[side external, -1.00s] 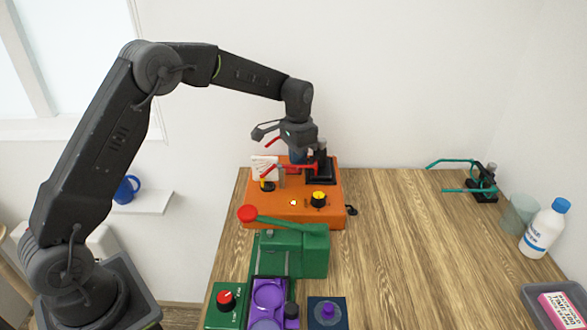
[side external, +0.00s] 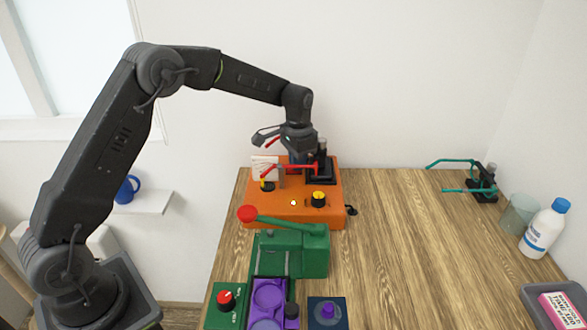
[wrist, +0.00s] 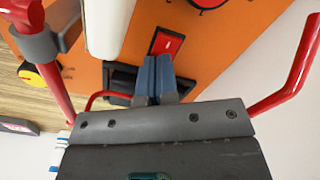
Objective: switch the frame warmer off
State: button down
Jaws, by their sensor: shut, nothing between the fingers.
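The frame warmer (side external: 265,207) is an orange box at the back left of the table, with a small glowing light (side external: 293,203) on its front. In the wrist view, a red rocker switch (wrist: 167,42) in a dark recess sits on the orange face (wrist: 220,50). My gripper (wrist: 156,62) is shut and empty, its blue-grey tips just at the switch's lower edge. I cannot tell whether they touch it. In the side view my gripper (side external: 296,160) is low over the warmer's back, and the switch is hidden there. A yellow-topped black knob (side external: 319,198) is at the front right.
A green press (side external: 305,255) with a red-ended lever stands in front. Teal spectacles (side external: 460,189) and a bottle (side external: 545,230) are far right. The middle right is clear.

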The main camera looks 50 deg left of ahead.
jog(key=shift+f, duration=0.2)
jog(key=shift+r, duration=3.6)
jog(key=s+d+r+n+t, duration=0.1)
jog(key=s+d+r+t, duration=0.25)
jog(key=s+r, duration=0.95)
jog(key=s+d+f+n+t, duration=0.1)
jog(key=s+f, duration=0.1)
jog(key=s, duration=0.7)
jog(key=s+d+f+n+t, duration=0.1)
jog(key=s+f, duration=0.1)
jog(key=s, duration=0.8)
jog(key=shift+s+d+f, duration=0.15)
jog(key=shift+s+d, duration=0.15)
jog(key=shift+d, duration=0.05)
